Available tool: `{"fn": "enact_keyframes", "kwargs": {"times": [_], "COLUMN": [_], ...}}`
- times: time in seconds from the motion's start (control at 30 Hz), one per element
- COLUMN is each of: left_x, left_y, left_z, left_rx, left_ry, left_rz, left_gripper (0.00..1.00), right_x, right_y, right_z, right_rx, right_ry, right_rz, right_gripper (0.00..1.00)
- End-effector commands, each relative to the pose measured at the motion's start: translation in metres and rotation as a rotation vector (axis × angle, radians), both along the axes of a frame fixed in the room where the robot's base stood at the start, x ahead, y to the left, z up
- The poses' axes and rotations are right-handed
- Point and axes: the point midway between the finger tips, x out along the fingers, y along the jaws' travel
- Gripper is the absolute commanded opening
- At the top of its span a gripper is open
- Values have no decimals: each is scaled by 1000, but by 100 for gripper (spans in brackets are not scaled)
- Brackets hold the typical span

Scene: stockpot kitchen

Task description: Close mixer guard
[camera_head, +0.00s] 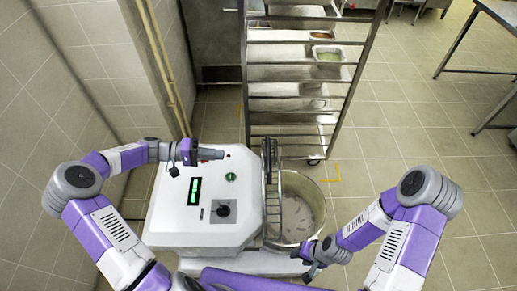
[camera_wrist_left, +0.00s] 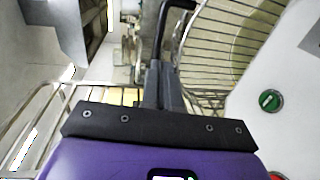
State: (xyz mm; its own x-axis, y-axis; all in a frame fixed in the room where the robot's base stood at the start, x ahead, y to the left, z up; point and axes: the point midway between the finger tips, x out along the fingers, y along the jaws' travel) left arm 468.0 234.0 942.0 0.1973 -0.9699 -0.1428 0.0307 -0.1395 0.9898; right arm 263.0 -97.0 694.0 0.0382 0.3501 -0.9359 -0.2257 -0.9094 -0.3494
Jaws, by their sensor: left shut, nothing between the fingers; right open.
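The mixer (camera_head: 205,210) is a white machine with a sloped control panel, with its round metal bowl (camera_head: 305,215) on the right. The wire guard (camera_head: 270,195) stands raised along the bowl's left side, leaving much of the bowl's inside visible. The guard's wire bars (camera_wrist_left: 215,45) also show in the left wrist view, with a black bar (camera_wrist_left: 172,8) near my fingers. My left gripper (camera_head: 217,154) is shut and empty above the mixer's rear edge; its fingers (camera_wrist_left: 162,88) point toward the guard's side. Whether they touch it, I cannot tell. My right gripper (camera_head: 309,258) is open and empty near the bowl's front rim.
A tall metal rack (camera_head: 300,90) with trays stands just behind the mixer and bowl. A tiled wall and yellow pipes (camera_head: 165,60) are at left.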

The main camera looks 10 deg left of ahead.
Motion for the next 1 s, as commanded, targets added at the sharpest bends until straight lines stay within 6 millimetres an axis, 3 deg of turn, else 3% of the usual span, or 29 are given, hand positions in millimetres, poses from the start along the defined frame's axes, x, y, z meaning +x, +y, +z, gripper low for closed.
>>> {"fn": "enact_keyframes", "kwargs": {"times": [0.6, 0.8, 1.0], "left_x": [21, 25, 26], "left_y": [-114, -129, -130], "left_z": [-17, -19, -19], "left_rx": [-1, 0, 1], "left_ry": [2, 2, 1], "left_rz": [-6, -3, -2], "left_gripper": [0, 0, 0], "right_x": [0, 0, 0], "right_y": [0, 0, 0], "right_z": [-14, -16, -16], "right_rx": [0, 0, 0], "right_ry": [0, 0, 0], "right_rz": [0, 0, 0], "right_gripper": [44, 44, 44]}}
